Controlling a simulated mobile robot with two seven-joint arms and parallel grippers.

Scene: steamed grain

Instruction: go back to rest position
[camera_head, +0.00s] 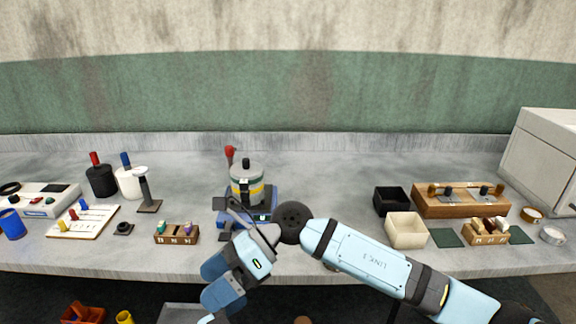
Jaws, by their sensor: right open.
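My right arm comes in from the lower right and bends at the middle of the bench front. My right gripper (228,219), with dark fingers, is open just in front of and left of the steel pot (245,172). The pot has a black lid knob and a yellow band, and stands on a blue base (272,207). The gripper and wrist overlap part of the base, and I cannot tell whether they touch it. I see nothing held between the fingers. My left gripper is not in view.
Left on the grey bench are a small peg rack (177,238), a stand (147,206), bottles (102,181) and a white board (82,222). Right are a black bin (391,201), a cream bin (407,230) and a wooden rack (460,205).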

